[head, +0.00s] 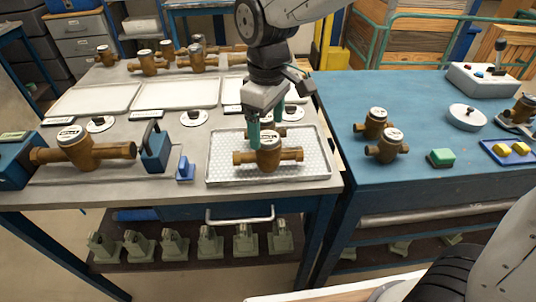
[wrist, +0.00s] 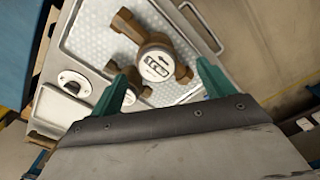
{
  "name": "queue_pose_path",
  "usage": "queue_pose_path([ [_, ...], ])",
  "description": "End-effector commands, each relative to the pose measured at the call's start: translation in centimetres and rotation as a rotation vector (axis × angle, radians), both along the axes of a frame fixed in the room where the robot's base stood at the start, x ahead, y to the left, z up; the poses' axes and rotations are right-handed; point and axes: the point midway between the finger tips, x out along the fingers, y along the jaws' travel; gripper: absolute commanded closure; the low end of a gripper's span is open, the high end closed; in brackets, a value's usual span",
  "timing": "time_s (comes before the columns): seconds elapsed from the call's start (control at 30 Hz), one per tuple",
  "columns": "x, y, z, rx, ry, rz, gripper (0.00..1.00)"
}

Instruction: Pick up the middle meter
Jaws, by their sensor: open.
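A brown bronze meter (head: 268,153) with a white round dial lies across the white textured tray (head: 222,179) at the right of the grey bench. It also shows in the wrist view (wrist: 153,62), its dial between the two green fingertips. My gripper (head: 266,124) is open and empty, pointing down just above and behind this meter. I cannot tell whether the fingers touch it. Another bronze meter (head: 78,150) sits between blue clamp blocks at the left. Several more meters (head: 147,62) stand at the back of the bench. The pictures do not settle which is the middle one.
Empty white trays (head: 175,94) lie behind, with round white gauges (head: 193,118) before them. A small blue block (head: 185,169) stands left of the textured tray. The blue table (head: 345,95) at right holds two meters (head: 387,147), a green button (head: 441,157) and a control box (head: 490,80).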

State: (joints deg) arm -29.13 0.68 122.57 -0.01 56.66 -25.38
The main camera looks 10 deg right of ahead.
Motion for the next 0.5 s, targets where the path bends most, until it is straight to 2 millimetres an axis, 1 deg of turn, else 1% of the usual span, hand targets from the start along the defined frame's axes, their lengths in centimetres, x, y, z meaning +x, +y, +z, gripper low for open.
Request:
queue_pose_path([
  [0.07, 0.1, 0.3, -0.8, -0.001, 0.003, 0.011, 0.19],
  [0.27, 0.1, 0.2, -3.0, -0.002, 0.004, 0.01, 0.19],
  [0.5, 0.4, -0.3, -6.5, -0.002, 0.004, 0.007, 0.19],
])
